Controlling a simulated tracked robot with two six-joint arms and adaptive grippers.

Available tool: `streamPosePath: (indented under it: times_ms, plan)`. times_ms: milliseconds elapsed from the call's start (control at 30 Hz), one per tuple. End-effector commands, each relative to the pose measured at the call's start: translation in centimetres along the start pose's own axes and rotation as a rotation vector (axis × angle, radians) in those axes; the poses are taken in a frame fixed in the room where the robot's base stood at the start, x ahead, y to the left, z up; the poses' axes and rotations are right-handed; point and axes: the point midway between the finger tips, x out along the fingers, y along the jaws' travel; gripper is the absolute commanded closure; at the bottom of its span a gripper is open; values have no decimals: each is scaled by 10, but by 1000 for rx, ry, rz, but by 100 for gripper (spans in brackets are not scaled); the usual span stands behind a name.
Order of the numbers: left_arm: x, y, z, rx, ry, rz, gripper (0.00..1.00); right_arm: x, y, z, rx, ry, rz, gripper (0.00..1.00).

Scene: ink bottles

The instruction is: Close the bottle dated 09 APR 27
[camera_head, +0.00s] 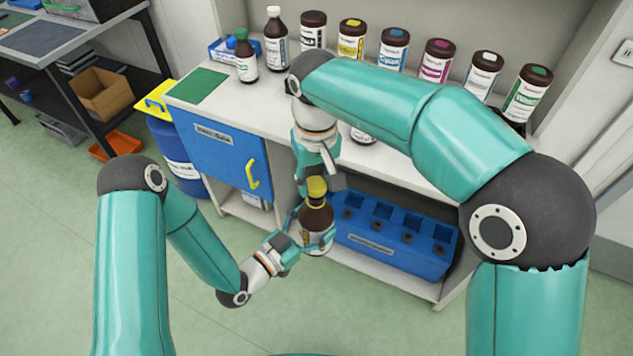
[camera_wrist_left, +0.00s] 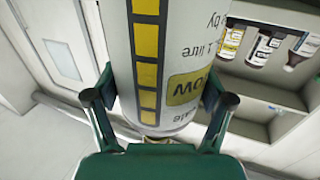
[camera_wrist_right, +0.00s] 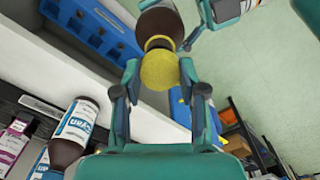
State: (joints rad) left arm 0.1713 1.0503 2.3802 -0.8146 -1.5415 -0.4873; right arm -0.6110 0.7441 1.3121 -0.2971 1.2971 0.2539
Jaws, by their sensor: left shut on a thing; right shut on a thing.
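A brown bottle (camera_head: 316,219) with a white label is held upright in front of the bench. The left wrist view shows its label (camera_wrist_left: 150,75) close up, with yellow squares and part of the word yellow; no date is readable. My left gripper (camera_head: 306,243) is shut around the bottle's body. A yellow cap (camera_head: 317,188) is at the top of the bottle. My right gripper (camera_head: 321,184) is above the bottle, shut on this cap, which also shows in the right wrist view (camera_wrist_right: 158,71). The cap is in line with the neck; I cannot tell whether it is seated.
Several brown bottles stand along the back of the bench, including a yellow-labelled one (camera_head: 352,40) and a cyan one (camera_head: 393,49). A green-capped bottle (camera_head: 246,62) stands at the left, near a green mat (camera_head: 198,86). A blue rack (camera_head: 395,235) sits on the lower shelf.

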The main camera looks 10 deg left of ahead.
Motion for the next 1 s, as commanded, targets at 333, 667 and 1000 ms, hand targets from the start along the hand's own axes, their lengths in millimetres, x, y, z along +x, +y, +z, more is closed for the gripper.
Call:
streamPosePath:
  times_ms: [333, 667, 1000]
  plan:
    - [0, 0, -1, 1, 3, 0, 86, 17, 0, 0, 0, -2, 1, 73]
    - [0, 0, -1, 1, 3, 0, 86, 18, 0, 0, 0, -1, 0, 73]
    - [0, 0, -1, 1, 3, 0, 86, 19, 0, 0, 0, -1, 0, 73]
